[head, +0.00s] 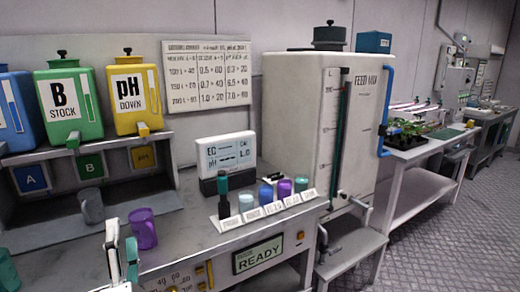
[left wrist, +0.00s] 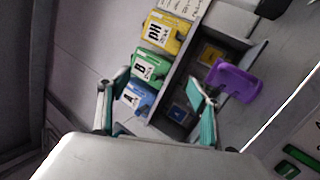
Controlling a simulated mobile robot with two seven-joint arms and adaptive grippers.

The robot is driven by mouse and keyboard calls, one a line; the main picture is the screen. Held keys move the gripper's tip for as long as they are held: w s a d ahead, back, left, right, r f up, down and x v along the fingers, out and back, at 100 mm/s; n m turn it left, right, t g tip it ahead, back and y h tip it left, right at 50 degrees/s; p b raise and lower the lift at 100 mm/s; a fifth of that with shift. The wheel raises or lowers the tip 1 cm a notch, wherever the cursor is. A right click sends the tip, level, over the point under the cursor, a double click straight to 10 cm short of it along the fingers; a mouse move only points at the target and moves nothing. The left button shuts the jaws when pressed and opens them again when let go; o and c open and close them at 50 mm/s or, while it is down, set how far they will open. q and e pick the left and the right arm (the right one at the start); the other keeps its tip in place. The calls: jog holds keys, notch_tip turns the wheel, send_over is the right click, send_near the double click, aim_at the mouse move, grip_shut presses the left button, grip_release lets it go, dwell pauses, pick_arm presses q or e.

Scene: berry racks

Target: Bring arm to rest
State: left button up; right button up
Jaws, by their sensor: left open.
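My left gripper (head: 121,238) is at the bottom of the head view, in front of the dosing bench. Its two fingers with teal pads are apart. In the left wrist view the open gripper (left wrist: 158,90) has nothing between its fingers that I can see held. A purple mug (head: 144,229) stands on the bench just right of the fingers. It also shows in the left wrist view (left wrist: 232,82), beyond the right finger and apart from it as far as I can tell. My right gripper is in neither view.
A grey cup (head: 91,206) stands near the blue, green (head: 68,103) and yellow (head: 134,98) stock tanks. A teal object (head: 8,270) is cut off at the left edge. A rack of small bottles (head: 265,206) stands before the meter (head: 227,156). The floor (head: 450,210) at right is clear.

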pick_arm(q)
jog(key=s+d+f+m+g+h, duration=0.25)
jog(key=d+f+m+h, duration=0.35)
jog(key=f+m, duration=0.4)
jog(key=s+d+f+m+g+h, duration=0.1)
jog(key=s+d+f+m+h, duration=0.4)
jog(key=f+m, duration=0.55)
jog(key=s+f+m+g, duration=0.4)
jog(key=s+f, duration=0.2)
jog(key=f, duration=0.4)
jog(key=s+a+f+m+g+p, duration=0.1)
jog(key=s+f+m+g, duration=0.2)
jog(key=s+f, duration=0.4)
notch_tip(320, 180, down, 3)
jog(key=shift+s+m+g+h, duration=0.25)
jog(key=shift+m+g+h, duration=0.15)
jog(key=shift+m, duration=0.25)
jog(key=shift+a, duration=0.1)
